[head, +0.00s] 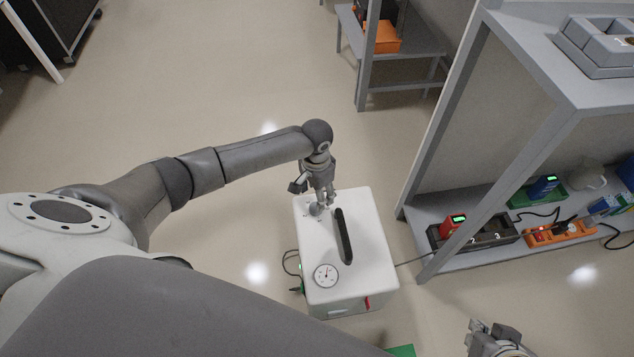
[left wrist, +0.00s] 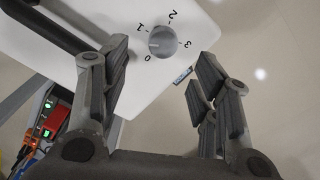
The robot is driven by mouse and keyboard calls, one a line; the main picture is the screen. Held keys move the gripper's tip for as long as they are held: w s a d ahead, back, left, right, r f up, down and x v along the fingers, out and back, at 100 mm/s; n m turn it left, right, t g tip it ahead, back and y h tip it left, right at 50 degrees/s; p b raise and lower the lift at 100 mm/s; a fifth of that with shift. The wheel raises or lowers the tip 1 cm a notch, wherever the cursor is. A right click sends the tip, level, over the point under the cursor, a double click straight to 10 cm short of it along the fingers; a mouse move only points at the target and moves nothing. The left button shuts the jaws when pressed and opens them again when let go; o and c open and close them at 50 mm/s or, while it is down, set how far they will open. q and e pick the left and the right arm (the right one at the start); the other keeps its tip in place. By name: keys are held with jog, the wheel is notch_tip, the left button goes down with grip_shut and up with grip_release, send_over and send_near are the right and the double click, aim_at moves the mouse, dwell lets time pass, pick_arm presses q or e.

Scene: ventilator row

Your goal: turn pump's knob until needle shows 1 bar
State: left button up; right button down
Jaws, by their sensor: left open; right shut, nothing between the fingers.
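The pump is a white box (head: 350,250) on the floor with a black handle (head: 344,236) on top. A round white gauge (head: 326,275) sits on its near part; its needle is too small to read surely. The grey knob (left wrist: 163,42) has a scale from 0 to 3 around it; a light mark on it points left, seemingly between 0 and 1. In the head view the knob (head: 316,209) is at the far left corner of the top. My left gripper (head: 324,203) is open above it, fingers apart in the wrist view (left wrist: 158,62). My right gripper (head: 478,326) is shut and empty, low right.
A grey shelf rack (head: 475,120) stands right of the pump. Its lower shelf holds a dark charger box (head: 480,234), an orange power strip (head: 558,233) and cables. Another rack with an orange box (head: 387,38) is farther back.

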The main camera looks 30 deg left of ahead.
pick_arm(q)
jog(key=shift+r, duration=2.3)
